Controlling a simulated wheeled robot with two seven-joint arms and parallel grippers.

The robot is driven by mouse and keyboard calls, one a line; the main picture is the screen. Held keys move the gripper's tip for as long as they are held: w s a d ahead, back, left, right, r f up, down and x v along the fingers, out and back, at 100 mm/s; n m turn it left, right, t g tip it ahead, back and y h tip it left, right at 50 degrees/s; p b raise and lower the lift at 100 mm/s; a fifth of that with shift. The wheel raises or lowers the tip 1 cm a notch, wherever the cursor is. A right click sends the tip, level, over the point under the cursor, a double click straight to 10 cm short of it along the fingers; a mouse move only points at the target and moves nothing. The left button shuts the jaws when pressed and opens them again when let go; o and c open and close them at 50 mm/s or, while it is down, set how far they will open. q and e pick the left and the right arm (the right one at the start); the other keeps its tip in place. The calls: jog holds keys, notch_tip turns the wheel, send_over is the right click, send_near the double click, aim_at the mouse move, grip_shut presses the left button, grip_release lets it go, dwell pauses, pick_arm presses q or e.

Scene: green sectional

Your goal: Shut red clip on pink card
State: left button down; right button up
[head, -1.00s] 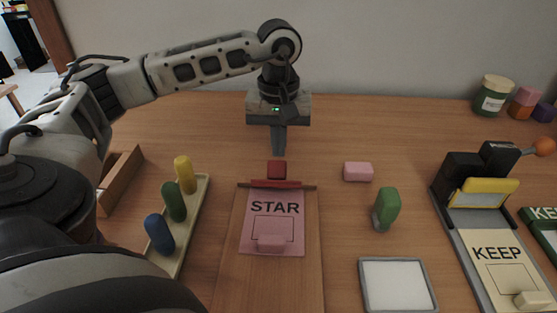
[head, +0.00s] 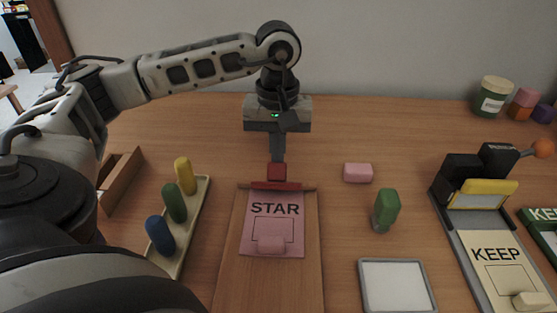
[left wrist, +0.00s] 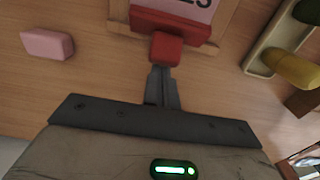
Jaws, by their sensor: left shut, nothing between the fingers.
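The pink card (head: 272,209), marked STAR, lies on a wooden board (head: 230,275) with a pink block (head: 271,244) on its lower part. The red clip (head: 277,186) lies across the card's top edge, and its red tab (head: 277,171) sticks up behind it. The clip's bar (left wrist: 172,27) and tab (left wrist: 165,48) also show in the left wrist view. My left gripper (head: 277,160) is shut and empty, pointing down right behind the tab. In the left wrist view its fingertips (left wrist: 161,72) are at the tab's edge; I cannot tell whether they touch. My right gripper is not in view.
A rack with blue, green and yellow pegs (head: 183,175) stands left of the board. To the right are a loose pink block (head: 358,173), a green stamp-like piece (head: 386,209), a white pad (head: 396,285) and a KEEP card (head: 495,260) in a press.

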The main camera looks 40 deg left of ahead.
pick_arm(q)
jog(key=shift+s+d+r, duration=0.15)
jog(key=shift+s+d, duration=0.3)
jog(key=shift+s, duration=0.05)
jog(key=shift+r, duration=0.1)
jog(key=shift+r+p, duration=2.6)
jog(key=shift+r, duration=0.85)
